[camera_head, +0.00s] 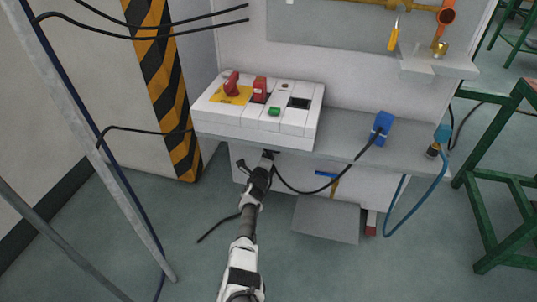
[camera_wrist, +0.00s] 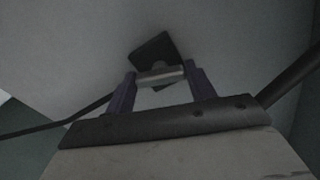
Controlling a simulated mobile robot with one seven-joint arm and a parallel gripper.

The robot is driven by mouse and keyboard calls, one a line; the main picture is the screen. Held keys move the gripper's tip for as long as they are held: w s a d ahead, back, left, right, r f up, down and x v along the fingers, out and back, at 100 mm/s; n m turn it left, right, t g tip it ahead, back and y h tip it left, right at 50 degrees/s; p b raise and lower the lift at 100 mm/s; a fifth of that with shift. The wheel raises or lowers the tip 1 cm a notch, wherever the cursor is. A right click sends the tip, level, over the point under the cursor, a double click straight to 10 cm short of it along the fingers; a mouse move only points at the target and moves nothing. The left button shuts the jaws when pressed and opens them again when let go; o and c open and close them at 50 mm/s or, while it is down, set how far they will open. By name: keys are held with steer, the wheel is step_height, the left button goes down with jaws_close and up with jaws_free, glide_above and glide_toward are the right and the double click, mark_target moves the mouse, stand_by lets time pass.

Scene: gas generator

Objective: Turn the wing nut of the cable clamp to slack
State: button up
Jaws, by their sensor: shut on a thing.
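My gripper (camera_wrist: 160,74) is shut on a small grey metal piece between its two fingertips, which appears to be the wing nut (camera_wrist: 158,78). Behind it, a dark square block (camera_wrist: 148,50), seemingly the cable clamp, sits against a pale surface. In the head view my gripper (camera_head: 267,157) reaches up under the front edge of the white control box (camera_head: 255,137). The wing nut and clamp are too small and shaded to make out there. A black cable (camera_head: 310,190) hangs in a loop from beside my gripper. The nut's thread is hidden.
The box carries a red rotary switch (camera_head: 231,84) and a green button (camera_head: 274,111). A blue connector (camera_head: 382,127) stands on the grey shelf (camera_head: 400,155). A grey plate (camera_head: 325,220) is low at right. A metal post (camera_head: 90,140) rises at left; green frames stand right.

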steer(key=n+p, duration=0.2)
steer(key=n, duration=1.9)
steer(key=shift+f, duration=0.1)
steer(key=shift+n, duration=0.4)
steer(key=o, duration=1)
steer(key=shift+s+p, duration=0.1)
steer(key=shift+p, duration=0.2)
steer(key=shift+p+v, duration=4.15)
steer(key=shift+v, duration=2.65)
